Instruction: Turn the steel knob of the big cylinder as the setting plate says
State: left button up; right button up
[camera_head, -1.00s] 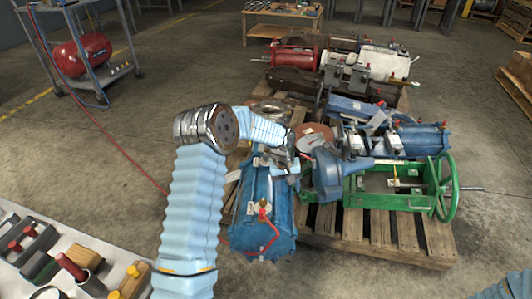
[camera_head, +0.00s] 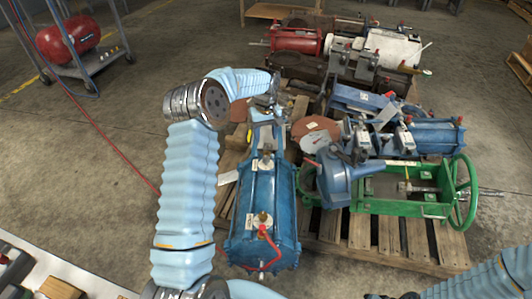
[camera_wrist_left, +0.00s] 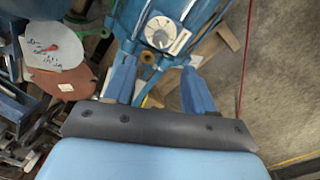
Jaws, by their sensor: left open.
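The big blue cylinder (camera_head: 258,190) lies on a pallet, its length running away from me. My left gripper (camera_head: 268,108) is over its far end, and the arm hides that end in part. In the left wrist view the steel knob (camera_wrist_left: 158,38) sits on a pale scale plate (camera_wrist_left: 180,40) on the blue cylinder end (camera_wrist_left: 122,22). My open left gripper (camera_wrist_left: 158,88) has its fingers apart, short of the knob, with nothing between them. My right gripper is out of frame.
A brown-red disc (camera_head: 312,138), a blue funnel-like part (camera_head: 340,180) and a green frame with handwheel (camera_head: 465,192) stand right of the cylinder. More cylinders (camera_head: 295,42) are behind.

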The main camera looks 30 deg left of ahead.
aim_at(266, 158)
pick_arm(q)
notch_tip(266, 158, down, 11)
jog(key=shift+r, duration=0.1)
jog(key=shift+c, duration=0.5)
grip_shut()
